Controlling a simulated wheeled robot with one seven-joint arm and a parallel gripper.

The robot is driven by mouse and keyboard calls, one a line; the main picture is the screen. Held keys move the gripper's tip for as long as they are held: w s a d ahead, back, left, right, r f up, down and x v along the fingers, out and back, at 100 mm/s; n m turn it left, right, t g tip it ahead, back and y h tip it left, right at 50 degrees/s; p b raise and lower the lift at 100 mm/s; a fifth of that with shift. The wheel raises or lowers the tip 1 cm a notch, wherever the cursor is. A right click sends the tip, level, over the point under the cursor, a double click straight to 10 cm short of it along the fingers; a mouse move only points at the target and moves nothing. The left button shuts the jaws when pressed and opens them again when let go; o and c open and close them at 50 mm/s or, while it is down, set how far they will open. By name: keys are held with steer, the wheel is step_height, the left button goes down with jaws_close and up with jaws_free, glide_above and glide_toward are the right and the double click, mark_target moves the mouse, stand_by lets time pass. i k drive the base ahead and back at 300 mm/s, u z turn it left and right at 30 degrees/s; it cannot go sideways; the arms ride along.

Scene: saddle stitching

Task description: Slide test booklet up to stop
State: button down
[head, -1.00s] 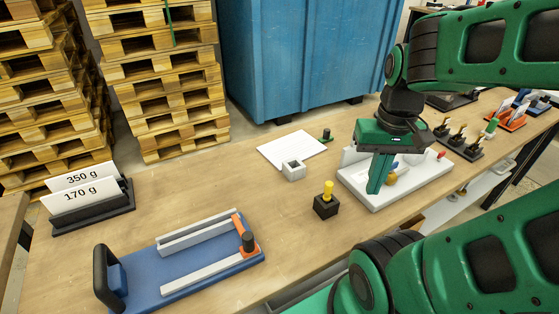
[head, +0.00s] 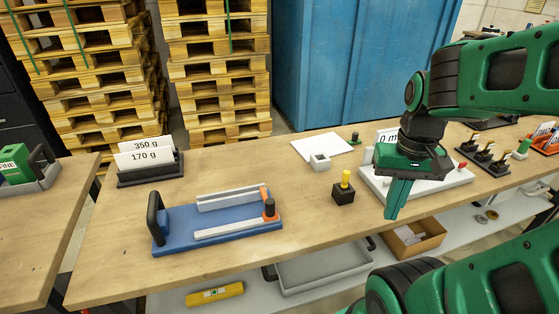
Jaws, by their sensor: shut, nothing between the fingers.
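My gripper (head: 397,200) is shut and empty, pointing down at the front edge of the white base (head: 446,183), and hides part of it. A white card (head: 387,136) with partly hidden lettering stands behind my gripper. A blue fixture (head: 182,233) lies on the table at left, with two pale rails, a black handle and an orange end piece (head: 268,202) with a black knob. A flat white sheet (head: 322,146) lies farther back. I cannot tell which thing is the test booklet.
A black block with a yellow knob (head: 344,188) stands left of my gripper. A small white hollow block (head: 319,161) sits by the sheet. A card holder (head: 150,172) stands at back left. Black tools (head: 483,153) stand at right. The table's front middle is clear.

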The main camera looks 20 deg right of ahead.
mark_target(333, 145)
steer(key=u, duration=2.5)
steer(key=k, duration=1.85)
steer(key=z, duration=1.05)
steer(key=i, duration=1)
